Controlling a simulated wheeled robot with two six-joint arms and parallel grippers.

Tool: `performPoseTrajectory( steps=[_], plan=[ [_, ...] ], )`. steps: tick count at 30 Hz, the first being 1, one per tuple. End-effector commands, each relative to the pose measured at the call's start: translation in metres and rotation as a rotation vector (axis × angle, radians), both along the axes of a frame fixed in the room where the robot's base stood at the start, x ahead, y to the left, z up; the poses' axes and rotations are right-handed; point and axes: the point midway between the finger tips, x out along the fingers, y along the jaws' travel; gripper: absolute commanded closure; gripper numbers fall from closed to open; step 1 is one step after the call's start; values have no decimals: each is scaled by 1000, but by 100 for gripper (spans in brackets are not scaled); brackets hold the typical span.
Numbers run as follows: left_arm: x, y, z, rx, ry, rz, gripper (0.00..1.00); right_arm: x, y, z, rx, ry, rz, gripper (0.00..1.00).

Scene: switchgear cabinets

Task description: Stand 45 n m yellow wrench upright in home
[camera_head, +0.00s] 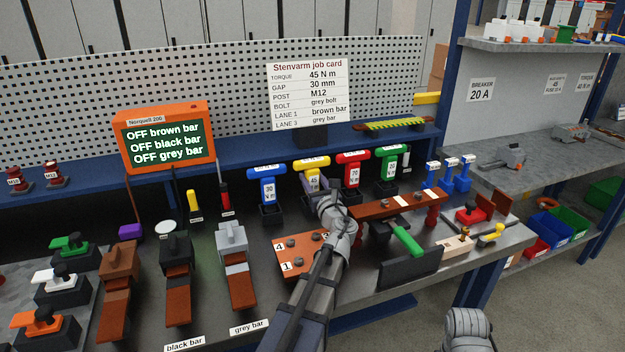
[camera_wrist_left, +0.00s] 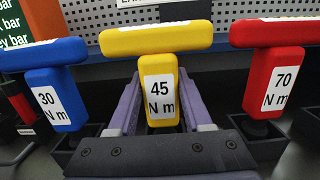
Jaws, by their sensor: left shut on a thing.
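The yellow 45 N m wrench (camera_head: 311,164) is a T-shaped tool standing upright between the blue and red wrenches. It also shows close up in the left wrist view (camera_wrist_left: 159,68). My left gripper (camera_head: 316,184) is shut on its shaft below the crossbar, with one purple-grey finger on each side (camera_wrist_left: 160,108). The wrench's lower end and its home are hidden behind my gripper, so I cannot tell how far it is seated.
The blue 30 N m wrench (camera_head: 267,184) and red 70 N m wrench (camera_head: 351,168) stand close on either side in black holders. A green wrench (camera_head: 388,163) stands further right. A brown bar (camera_head: 399,206) and a green-handled tool (camera_head: 406,239) lie right of my forearm.

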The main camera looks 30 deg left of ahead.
Motion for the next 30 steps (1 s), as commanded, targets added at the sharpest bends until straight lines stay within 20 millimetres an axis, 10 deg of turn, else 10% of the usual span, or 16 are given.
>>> performPoseTrajectory(
  steps=[13, 14, 23, 30],
  plan=[
    [0, 0, 0, 1, 0, 0, 100, 0, 0, 0, 0, 0, 0, 50],
    [0, 0, 0, 1, 0, 0, 49, 0, 0, 0, 0, 0, 0, 50],
    [0, 0, 0, 0, 0, 0, 15, 0, 0, 0, 0, 0, 0, 50],
    [0, 0, -1, -1, 0, 0, 15, 0, 0, 0, 0, 0, 0, 50]
  ],
)
